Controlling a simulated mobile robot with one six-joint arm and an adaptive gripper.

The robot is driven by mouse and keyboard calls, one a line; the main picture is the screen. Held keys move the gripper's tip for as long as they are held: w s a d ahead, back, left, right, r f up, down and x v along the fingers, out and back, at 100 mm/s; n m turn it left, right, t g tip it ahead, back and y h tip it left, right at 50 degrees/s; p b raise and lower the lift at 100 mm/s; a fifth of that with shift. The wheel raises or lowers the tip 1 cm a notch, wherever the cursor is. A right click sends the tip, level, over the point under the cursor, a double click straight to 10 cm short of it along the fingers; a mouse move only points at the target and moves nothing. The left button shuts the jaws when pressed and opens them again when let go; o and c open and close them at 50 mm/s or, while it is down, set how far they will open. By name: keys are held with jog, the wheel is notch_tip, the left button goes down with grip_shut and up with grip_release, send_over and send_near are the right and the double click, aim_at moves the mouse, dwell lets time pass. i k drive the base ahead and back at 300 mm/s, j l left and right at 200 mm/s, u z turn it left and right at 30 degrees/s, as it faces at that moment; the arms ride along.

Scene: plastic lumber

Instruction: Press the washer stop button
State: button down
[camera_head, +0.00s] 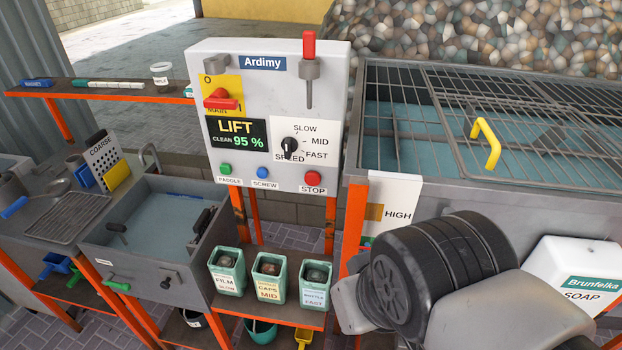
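The red stop button (313,178) is at the lower right of the white Ardimy control panel (225,61), above a label reading STOP. Nothing covers it. The panel's display (237,135) reads LIFT and CLEAN 95 %. My arm's dark ribbed joint and grey links fill the lower right, below and right of the stop button. My gripper's fingers cannot be seen.
A speed knob (290,147), a red main switch (221,99) and a red-handled lever (309,70) are on the panel. Labelled bins (314,284) stand below. A mesh-covered water tank (400,185) is at right, a smaller basin (160,222) at left.

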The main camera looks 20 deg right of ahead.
aim_at(312, 178)
jog(key=k+j+z, duration=0.1)
jog(key=j, duration=0.25)
jog(key=k+j+z, duration=0.1)
jog(key=j, duration=0.3)
jog(key=k+j+z, duration=0.1)
jog(key=j, duration=0.25)
jog(key=k+j+z, duration=0.1)
jog(key=j, duration=0.25)
